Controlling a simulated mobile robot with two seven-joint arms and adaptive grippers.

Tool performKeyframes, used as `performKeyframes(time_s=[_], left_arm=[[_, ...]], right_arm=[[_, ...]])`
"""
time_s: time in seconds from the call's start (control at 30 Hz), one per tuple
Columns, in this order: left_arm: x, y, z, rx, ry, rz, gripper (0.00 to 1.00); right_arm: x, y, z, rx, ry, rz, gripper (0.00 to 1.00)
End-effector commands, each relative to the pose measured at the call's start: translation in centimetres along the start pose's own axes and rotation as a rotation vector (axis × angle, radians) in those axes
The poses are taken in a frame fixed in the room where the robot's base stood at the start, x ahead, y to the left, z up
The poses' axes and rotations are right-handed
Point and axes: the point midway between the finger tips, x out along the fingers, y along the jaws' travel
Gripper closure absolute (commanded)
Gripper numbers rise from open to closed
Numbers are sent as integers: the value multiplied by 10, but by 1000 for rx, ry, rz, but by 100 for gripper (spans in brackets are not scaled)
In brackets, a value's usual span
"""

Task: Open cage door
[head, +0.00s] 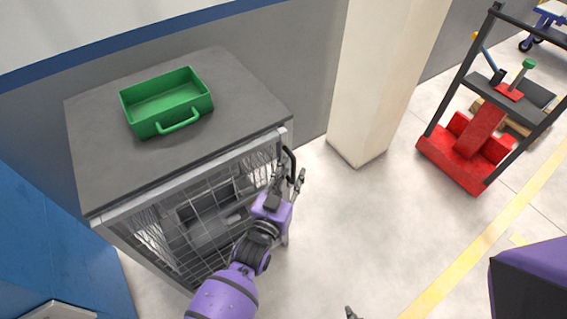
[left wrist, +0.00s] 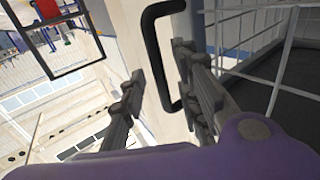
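The cage (head: 190,215) is a grey-topped cabinet with a wire mesh door that appears closed. A black bar handle (head: 290,162) is at the door's right edge. My left gripper (head: 289,180) is at this handle with its fingers apart. In the left wrist view, the handle (left wrist: 152,55) stands between the two open fingers of the left gripper (left wrist: 155,90), and I see no clear grip on it. Only a small tip of my right gripper (head: 351,313) shows at the bottom edge of the head view, so its state is hidden.
A green tray (head: 165,100) sits on the cage top. A beige pillar (head: 385,80) stands behind and right of the cage. A red and black cart (head: 480,140) is at the far right. The floor (head: 370,230) right of the cage is clear.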

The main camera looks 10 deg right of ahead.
Motion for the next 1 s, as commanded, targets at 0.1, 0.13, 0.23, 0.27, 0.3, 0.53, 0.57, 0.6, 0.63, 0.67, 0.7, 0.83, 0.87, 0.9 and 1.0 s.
performKeyframes(time_s=[0.1,0.13,0.23,0.27,0.3,0.53,0.57,0.6,0.63,0.67,0.7,0.83,0.87,0.9,1.0], left_arm=[[12,0,0,0,-1,0,70],[14,0,1,0,-1,0,70],[17,0,1,0,-2,0,70],[17,0,1,-1,-2,0,70],[17,0,1,-1,-2,0,70],[17,0,1,-1,-2,0,81],[17,0,1,-1,-2,0,85],[17,0,1,-1,-2,0,90],[17,0,1,-1,-2,0,94],[17,0,1,-1,-2,0,98],[17,0,1,-1,-2,0,100],[17,0,1,-1,-2,0,100],[17,0,1,-1,-2,0,100],[17,0,1,-1,-2,0,100],[17,0,1,0,-2,0,100]], right_arm=[[0,0,4,0,-7,-1,100],[0,0,4,0,-8,-1,100],[0,0,5,0,-9,-1,100],[0,-1,5,0,-9,-1,100],[0,-1,5,0,-9,-1,100],[0,-1,3,0,-6,-2,100],[0,-1,2,0,-5,-2,100],[0,-1,2,0,-3,-2,100],[0,-1,1,0,-2,-2,100],[0,-1,0,0,-1,-2,100],[0,-1,0,0,0,-2,100],[-1,-1,-1,0,2,-2,100],[-1,-1,-1,0,2,-2,100],[-1,-1,-1,0,2,-2,100],[-1,-1,-1,0,1,-2,100]])
